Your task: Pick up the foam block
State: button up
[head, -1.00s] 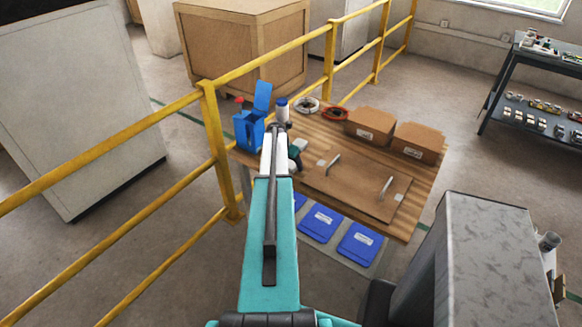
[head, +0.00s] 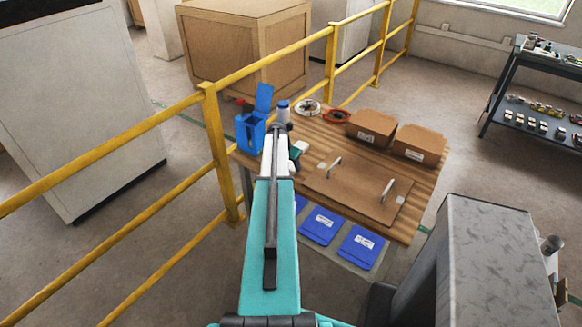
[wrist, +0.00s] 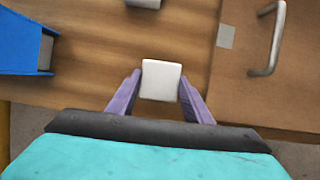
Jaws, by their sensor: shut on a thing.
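The foam block (wrist: 161,80) is a small white block in the wrist view. It sits between the two purple fingers of my gripper (wrist: 160,95), which are shut on it. The brown wooden tabletop lies behind the block; I cannot tell how far above it the block is. In the head view my own arm hides most of my gripper. A small pale patch (head: 301,146) beside the arm's end may be the block, but it is too small to be sure.
An open blue box (head: 250,132) stands left of my gripper, with a blue-lidded white bottle (head: 283,110) nearby. A brown panel with two metal handles (head: 355,187) lies on the table (head: 435,185). Cardboard boxes (head: 418,145) stand at the back right. A yellow railing (head: 222,160) runs along the left.

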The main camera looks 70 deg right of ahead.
jog(key=shift+r+b, duration=0.3)
jog(key=shift+r, duration=0.25)
jog(key=shift+r+b, duration=0.5)
jog(key=shift+r, duration=0.45)
jog(key=w+a+r+b, duration=0.1)
jog(key=a+b, duration=0.3)
jog(key=a, duration=1.2)
jog(key=shift+r, duration=0.25)
jog(key=shift+w, duration=0.2)
jog(key=w+a+r+m, duration=0.1)
jog(key=w+a+r, duration=0.2)
jog(key=w+a, duration=1.1)
jog(key=w+a+r+m, duration=0.1)
jog(key=w+a+r, duration=0.3)
jog(key=w+a, duration=0.95)
jog(key=w+a+r+m, duration=0.1)
jog(key=w+a+r, duration=0.1)
jog(key=a, duration=1)
jog(key=w+a+r+g, duration=0.1)
jog(key=w+a+r, duration=0.2)
jog(key=a, duration=0.8)
jog(key=w+a+r+m, duration=0.1)
jog(key=w+a+r, duration=0.1)
jog(key=a, duration=1)
jog(key=shift+w+a+r+m+g+y, duration=0.3)
jog(key=shift+w+a+r+g, duration=0.1)
jog(key=shift+r, duration=0.4)
